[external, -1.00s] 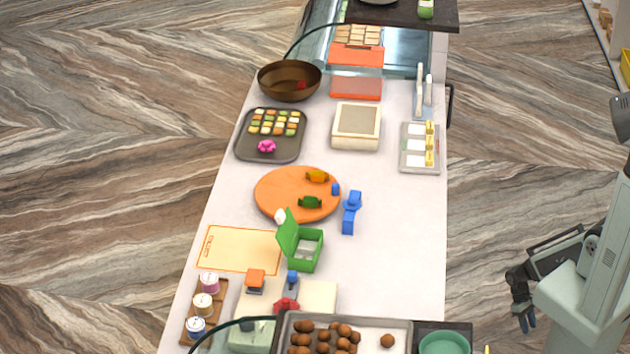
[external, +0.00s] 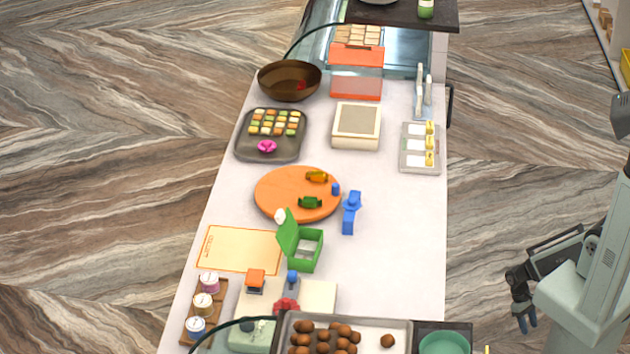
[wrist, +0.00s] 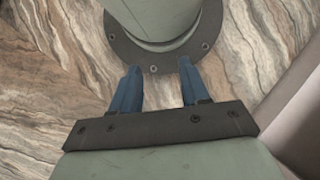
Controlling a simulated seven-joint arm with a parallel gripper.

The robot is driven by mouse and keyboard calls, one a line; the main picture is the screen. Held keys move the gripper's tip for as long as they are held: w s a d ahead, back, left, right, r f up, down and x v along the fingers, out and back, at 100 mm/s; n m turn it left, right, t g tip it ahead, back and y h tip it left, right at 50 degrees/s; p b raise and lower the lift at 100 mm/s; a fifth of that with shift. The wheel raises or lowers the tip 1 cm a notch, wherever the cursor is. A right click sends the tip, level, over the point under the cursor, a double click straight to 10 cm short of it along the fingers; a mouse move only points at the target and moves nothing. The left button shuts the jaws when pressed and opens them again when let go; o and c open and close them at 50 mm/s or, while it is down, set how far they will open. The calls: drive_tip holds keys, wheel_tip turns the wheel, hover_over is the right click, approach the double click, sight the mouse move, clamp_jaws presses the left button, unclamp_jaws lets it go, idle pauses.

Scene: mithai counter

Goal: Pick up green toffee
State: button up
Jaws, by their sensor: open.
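The green toffee (external: 310,202) lies on the round orange board (external: 270,200) in the middle of the counter, in the external view. An orange toffee (external: 317,176) lies behind it on the same board. My gripper (external: 527,321) hangs low at the right, off the counter and well away from the toffee. In the wrist view my gripper (wrist: 158,88) has its two blue fingers apart with nothing between them. That view shows the marbled floor and part of my own body, not the toffee.
A blue item (external: 351,213) stands right of the board. An open green box (external: 304,250) stands in front of it. A grey tray of sweets (external: 243,142), a brown bowl (external: 290,81) and a scale-like box (external: 356,126) stand behind. The counter's right side is mostly clear.

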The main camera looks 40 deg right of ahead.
drive_tip(key=shift+o, duration=1.3)
drive_tip(key=shift+w, duration=0.1)
